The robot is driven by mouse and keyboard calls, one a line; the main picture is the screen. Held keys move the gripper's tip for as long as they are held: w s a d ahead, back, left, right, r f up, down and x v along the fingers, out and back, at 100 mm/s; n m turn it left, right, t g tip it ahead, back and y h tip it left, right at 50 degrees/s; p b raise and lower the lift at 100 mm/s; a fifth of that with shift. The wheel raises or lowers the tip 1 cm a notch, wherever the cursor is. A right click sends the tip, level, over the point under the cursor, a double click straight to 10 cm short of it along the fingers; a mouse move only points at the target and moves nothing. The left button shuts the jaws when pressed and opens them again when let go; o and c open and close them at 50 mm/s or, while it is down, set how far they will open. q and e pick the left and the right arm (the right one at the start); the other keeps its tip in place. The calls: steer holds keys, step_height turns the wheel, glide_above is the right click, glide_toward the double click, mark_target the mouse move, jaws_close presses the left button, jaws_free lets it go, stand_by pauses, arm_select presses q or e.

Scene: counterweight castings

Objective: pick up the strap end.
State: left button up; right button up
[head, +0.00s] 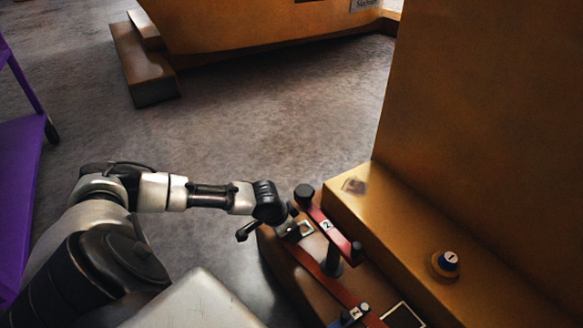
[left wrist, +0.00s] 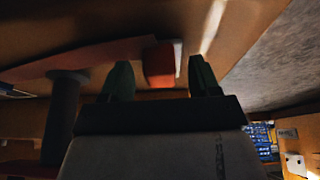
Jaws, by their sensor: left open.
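A red strap (head: 327,226) with a tag marked 2 runs over dark posts on the brown casting ledge in the head view. My left gripper (head: 272,228) is beside its upper left end, fingers spread. In the left wrist view the left gripper (left wrist: 160,74) is open. The fingers partly hide what lies behind. My right gripper is in neither view.
A second red strap (head: 340,290) with a tag marked 1 lies on the ledge. A purple cart (head: 20,190) is at left. The floor behind my arm is clear.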

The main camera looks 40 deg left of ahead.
arm_select(q)
steer(key=shift+c, duration=0.2)
steer(key=c, duration=1.1)
steer(key=shift+o, duration=0.2)
steer(key=shift+r, duration=0.1)
